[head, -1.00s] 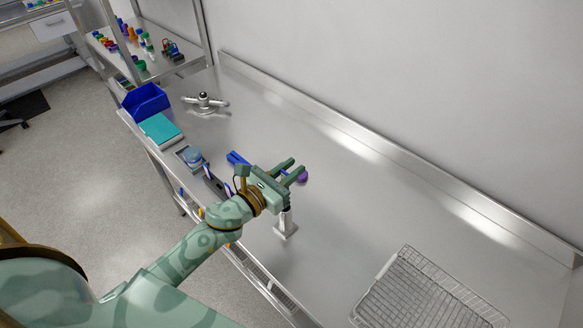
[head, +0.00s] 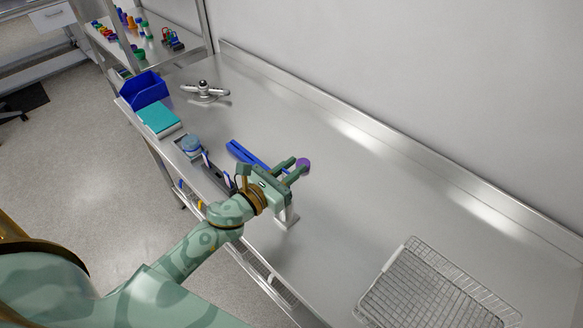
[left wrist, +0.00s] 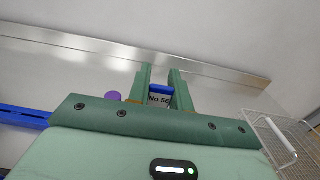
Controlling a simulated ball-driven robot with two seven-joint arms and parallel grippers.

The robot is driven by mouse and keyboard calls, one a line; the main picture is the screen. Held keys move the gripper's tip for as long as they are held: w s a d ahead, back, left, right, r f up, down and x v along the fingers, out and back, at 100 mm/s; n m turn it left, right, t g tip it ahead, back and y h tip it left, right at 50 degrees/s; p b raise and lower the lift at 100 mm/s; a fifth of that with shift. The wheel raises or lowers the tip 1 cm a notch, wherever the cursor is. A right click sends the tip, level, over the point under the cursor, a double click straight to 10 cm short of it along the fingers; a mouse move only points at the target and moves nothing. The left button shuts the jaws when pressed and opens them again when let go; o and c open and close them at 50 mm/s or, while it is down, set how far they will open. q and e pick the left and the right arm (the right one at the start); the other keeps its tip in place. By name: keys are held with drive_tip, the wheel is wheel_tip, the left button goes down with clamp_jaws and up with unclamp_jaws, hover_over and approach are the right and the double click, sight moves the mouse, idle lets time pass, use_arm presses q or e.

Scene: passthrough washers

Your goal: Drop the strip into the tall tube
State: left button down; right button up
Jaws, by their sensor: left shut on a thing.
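My left gripper (head: 298,168) is over the bench, shut on a small blue piece (left wrist: 161,89) that spans its two fingers in the left wrist view. I take this to be the strip; a label reading "No 56" (left wrist: 159,100) shows just below it, and I cannot tell whether it belongs to it. A pale upright post on a square foot (head: 287,218) stands under and partly behind the gripper; I cannot tell whether it is the tall tube. A purple round thing (head: 303,165) lies beside the fingertips and also shows in the left wrist view (left wrist: 112,96). My right gripper is not in view.
A long blue bar (head: 247,154) lies left of the gripper. A wire rack (head: 435,285) lies at right. The middle of the steel bench is clear.

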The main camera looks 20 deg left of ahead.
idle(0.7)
use_arm(q)
drive_tip(key=shift+f+b, duration=0.2)
drive_tip(key=shift+b, duration=0.25)
idle(0.4)
drive_tip(key=shift+f, duration=0.25)
drive_tip(key=shift+f+b, duration=1.15)
drive_tip(key=shift+b, duration=0.25)
drive_tip(key=shift+f+b, duration=1.3)
drive_tip(key=shift+b, duration=0.05)
drive_tip(key=c, duration=0.7)
unclamp_jaws()
drive_tip(key=shift+r, duration=0.15)
